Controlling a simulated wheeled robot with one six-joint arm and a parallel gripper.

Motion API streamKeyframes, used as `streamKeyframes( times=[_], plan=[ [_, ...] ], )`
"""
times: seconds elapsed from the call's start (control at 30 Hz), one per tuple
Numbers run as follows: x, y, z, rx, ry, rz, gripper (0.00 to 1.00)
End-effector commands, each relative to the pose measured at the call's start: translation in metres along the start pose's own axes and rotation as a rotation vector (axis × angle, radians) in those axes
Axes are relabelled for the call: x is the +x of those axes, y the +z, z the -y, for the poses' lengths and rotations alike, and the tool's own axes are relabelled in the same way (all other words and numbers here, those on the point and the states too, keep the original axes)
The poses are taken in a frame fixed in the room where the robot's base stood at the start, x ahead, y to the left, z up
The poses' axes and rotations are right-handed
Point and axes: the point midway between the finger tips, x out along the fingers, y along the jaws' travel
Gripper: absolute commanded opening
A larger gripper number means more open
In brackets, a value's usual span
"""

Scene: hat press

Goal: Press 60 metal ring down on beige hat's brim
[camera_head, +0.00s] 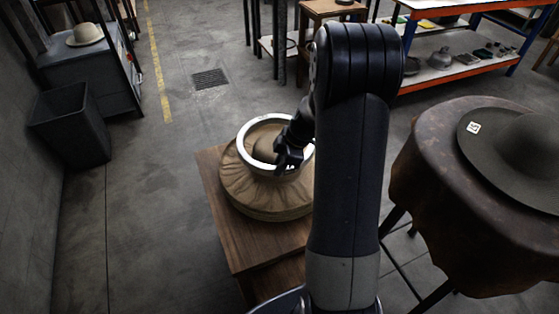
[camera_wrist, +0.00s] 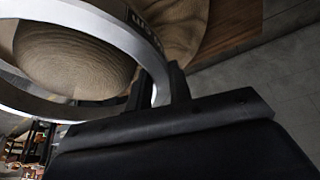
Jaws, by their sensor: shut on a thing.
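The metal ring (camera_head: 247,128) is a bright silver band around the crown of the beige hat (camera_head: 265,195), whose wide brim spreads over a wooden stand. My gripper (camera_head: 287,158) is shut on the ring's right side in the head view. In the wrist view the ring (camera_wrist: 150,55) runs between the two dark fingers of my gripper (camera_wrist: 158,88), with dark marks on its face. The beige crown (camera_wrist: 75,60) shows inside the ring. The ring appears above the brim; whether any part touches it I cannot tell. My arm hides part of the hat's right side.
The wooden stand (camera_head: 222,214) holds the hat. A round table with a brown cover (camera_head: 432,185) and a dark hat (camera_head: 520,150) stands close on the right. A black bin (camera_head: 70,125) is at the left. Floor between bin and stand is clear.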

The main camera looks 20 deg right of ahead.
Motion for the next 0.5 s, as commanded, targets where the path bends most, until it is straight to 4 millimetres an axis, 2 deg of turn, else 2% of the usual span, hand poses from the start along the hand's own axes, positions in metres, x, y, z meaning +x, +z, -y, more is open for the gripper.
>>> streamKeyframes(
  times=[0.5],
  plan=[
    [0.046,0.019,0.001,-0.002,0.004,0.0,0.0]
  ],
)
